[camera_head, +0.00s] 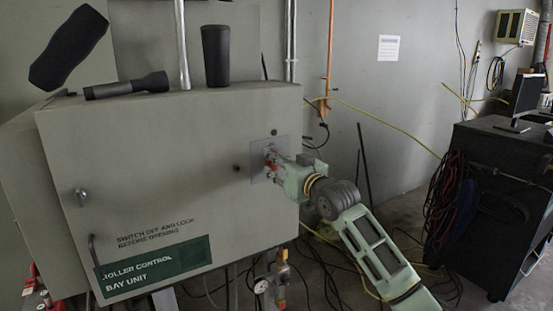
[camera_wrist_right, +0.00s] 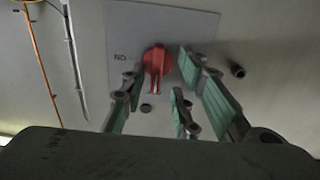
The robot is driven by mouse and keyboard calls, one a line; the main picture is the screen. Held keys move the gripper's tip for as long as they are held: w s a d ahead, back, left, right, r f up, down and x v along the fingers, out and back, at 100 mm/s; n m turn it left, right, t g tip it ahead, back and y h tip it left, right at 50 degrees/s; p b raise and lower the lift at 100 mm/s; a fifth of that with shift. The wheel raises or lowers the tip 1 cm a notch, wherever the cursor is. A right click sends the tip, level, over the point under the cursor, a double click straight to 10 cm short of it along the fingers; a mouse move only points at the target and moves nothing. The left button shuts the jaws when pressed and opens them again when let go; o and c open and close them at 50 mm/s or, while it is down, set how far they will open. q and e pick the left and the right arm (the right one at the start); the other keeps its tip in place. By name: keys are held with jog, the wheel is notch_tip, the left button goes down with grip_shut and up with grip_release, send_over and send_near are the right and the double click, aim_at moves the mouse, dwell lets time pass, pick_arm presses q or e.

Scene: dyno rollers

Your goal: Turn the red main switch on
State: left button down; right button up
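The red main switch (camera_head: 268,164) sits on a grey plate (camera_head: 257,151) on the front of the grey control cabinet (camera_head: 170,140), towards its right edge. In the right wrist view the red switch (camera_wrist_right: 157,60) is a round knob with a bar handle that runs up and down in the picture. My right gripper (camera_head: 274,163) is at the switch and partly covers it in the head view. In the right wrist view its fingers (camera_wrist_right: 162,75) are spread, with the switch between and just beyond the tips. Contact cannot be told. My left gripper is not in view.
A flashlight (camera_head: 126,86), a dark tumbler (camera_head: 215,56) and a tilted dark cylinder (camera_head: 69,48) are at the cabinet top. A pressure gauge (camera_head: 261,287) hangs below. Loose cables cross the floor. A dark cart (camera_head: 490,160) with a monitor stands at the right.

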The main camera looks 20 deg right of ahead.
jog(key=shift+w+a, duration=0.1)
jog(key=shift+w, duration=0.25)
jog(key=shift+f, duration=0.1)
grip_shut()
